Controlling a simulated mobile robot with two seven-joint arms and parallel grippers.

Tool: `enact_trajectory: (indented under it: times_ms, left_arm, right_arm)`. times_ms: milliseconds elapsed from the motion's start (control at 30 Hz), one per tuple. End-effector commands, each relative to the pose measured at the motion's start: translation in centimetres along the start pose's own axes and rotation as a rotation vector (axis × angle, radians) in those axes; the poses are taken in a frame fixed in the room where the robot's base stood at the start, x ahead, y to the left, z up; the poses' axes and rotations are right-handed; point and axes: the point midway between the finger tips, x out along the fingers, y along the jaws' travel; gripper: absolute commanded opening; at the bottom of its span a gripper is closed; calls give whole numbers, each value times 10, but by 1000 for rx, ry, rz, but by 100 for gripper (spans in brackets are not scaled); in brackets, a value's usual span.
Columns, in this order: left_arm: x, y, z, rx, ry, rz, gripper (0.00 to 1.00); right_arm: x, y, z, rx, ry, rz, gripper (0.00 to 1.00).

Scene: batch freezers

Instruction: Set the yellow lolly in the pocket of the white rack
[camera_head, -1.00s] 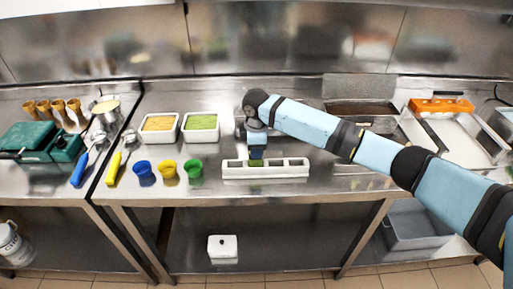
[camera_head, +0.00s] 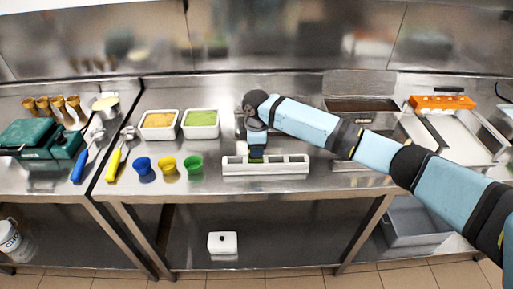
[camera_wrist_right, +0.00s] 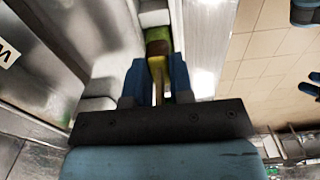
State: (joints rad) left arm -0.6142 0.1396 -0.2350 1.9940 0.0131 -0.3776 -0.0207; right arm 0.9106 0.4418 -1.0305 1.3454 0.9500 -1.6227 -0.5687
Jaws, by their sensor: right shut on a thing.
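The white rack (camera_head: 283,168) is a long, low block with pockets, near the front edge of the middle counter. My right gripper (camera_head: 256,153) points down over the rack's left-middle part. It is shut on the lolly, whose stick (camera_wrist_right: 158,90) stands between the blue fingers in the right wrist view. The lolly's body (camera_wrist_right: 158,48) looks yellow-green and darker towards its far end. In the head view only a small green patch of it (camera_head: 256,160) shows at the rack. I cannot tell how deep it sits in a pocket. My left gripper is not clearly seen.
Blue (camera_head: 143,165), yellow (camera_head: 167,165) and green (camera_head: 194,165) cups stand left of the rack. Two white tubs (camera_head: 200,132) with orange and green contents stand behind. A yellow-handled tool (camera_head: 114,164) lies further left. The counter right of the rack is clear below my arm.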

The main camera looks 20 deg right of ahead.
Motion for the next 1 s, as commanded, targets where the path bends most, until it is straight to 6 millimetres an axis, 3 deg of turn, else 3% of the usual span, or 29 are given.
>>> enact_trajectory:
  times_ms: [1000]
  left_arm:
    - [-3, 0, -4, 0, -1, 0, 43]
  right_arm:
    - [10, 0, 0, 0, 0, 0, 0]
